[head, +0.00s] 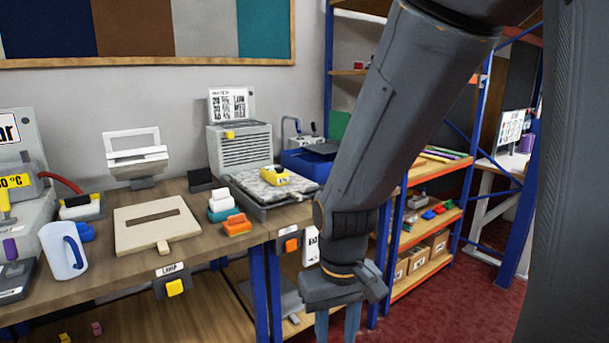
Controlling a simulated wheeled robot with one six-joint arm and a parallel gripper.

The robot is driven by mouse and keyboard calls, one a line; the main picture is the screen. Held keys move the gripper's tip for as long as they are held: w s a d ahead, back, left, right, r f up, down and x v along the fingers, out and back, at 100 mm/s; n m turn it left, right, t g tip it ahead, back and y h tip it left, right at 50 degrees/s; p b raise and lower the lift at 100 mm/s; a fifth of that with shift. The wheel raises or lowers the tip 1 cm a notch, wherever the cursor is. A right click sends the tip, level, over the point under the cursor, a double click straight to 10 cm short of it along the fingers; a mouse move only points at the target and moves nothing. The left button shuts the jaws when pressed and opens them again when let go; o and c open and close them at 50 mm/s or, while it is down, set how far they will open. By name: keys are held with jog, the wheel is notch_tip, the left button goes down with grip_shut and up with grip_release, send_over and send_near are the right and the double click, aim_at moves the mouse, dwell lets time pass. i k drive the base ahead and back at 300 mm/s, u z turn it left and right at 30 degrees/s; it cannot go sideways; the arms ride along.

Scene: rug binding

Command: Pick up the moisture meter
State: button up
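I cannot tell for sure which object is the moisture meter. A small yellow device with a dark patch (275,176) lies on the grey speckled tray of the vented machine and may be it. My gripper (337,327) hangs at the bottom centre, in front of the bench's right end, below and to the right of that device. Its two fingers point down with a gap between them. The fingertips are cut off by the frame's lower edge, and nothing shows between the visible parts.
The wooden bench holds a white mug (63,250), a beige slotted board (156,223), an orange block (237,225) and a grey vented machine (240,147). Orange-edged shelves (428,262) with boxes stand at right. Red floor (465,302) is clear at lower right.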

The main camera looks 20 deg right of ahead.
aim_at(268, 173)
jog(key=u, duration=0.2)
jog(key=i, duration=1.15)
jog(key=z, duration=0.4)
